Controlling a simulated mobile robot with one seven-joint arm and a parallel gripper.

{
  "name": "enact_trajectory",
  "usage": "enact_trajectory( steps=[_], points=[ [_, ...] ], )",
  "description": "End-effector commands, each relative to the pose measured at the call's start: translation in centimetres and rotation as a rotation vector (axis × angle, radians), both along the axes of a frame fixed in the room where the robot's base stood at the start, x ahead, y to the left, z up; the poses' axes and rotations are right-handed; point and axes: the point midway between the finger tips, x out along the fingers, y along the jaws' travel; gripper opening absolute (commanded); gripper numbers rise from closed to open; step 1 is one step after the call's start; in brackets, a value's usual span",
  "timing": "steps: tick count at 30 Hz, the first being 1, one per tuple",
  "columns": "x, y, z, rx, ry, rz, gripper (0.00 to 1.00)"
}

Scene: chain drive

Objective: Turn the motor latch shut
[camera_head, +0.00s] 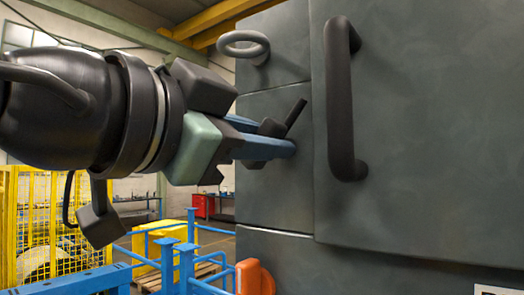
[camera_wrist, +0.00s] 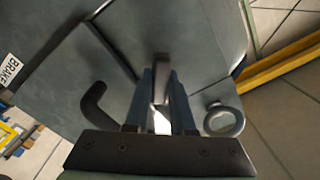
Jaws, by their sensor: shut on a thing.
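The motor latch (camera_head: 296,114) is a small dark lever on the grey panel, and its free end sticks up and to the right past my fingers. My gripper (camera_head: 275,140), with blue fingers, reaches in from the left and is shut on the latch. In the wrist view, my gripper (camera_wrist: 163,95) has its two fingers on either side of the dark latch (camera_wrist: 161,68). The fingers hide the latch's base and pivot, so its exact angle is hard to tell.
A dark ring (camera_head: 244,44) sits above the latch. A long dark bar handle (camera_head: 342,100) stands out on the large panel to the right. An orange part (camera_head: 253,277) is below, near blue rails (camera_head: 187,262). A yellow mesh fence (camera_head: 45,215) stands behind at left.

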Motion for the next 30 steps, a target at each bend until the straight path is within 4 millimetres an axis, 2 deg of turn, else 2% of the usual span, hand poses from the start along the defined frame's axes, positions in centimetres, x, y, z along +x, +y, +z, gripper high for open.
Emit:
enact_trajectory(
  steps=[18, 30],
  points=[
    [-0.07, -0.12, -0.29, 0.466, -0.341, 0.002, 0.0],
    [-0.09, -0.18, -0.33, 0.675, -0.493, 0.003, 0.0]
  ],
)
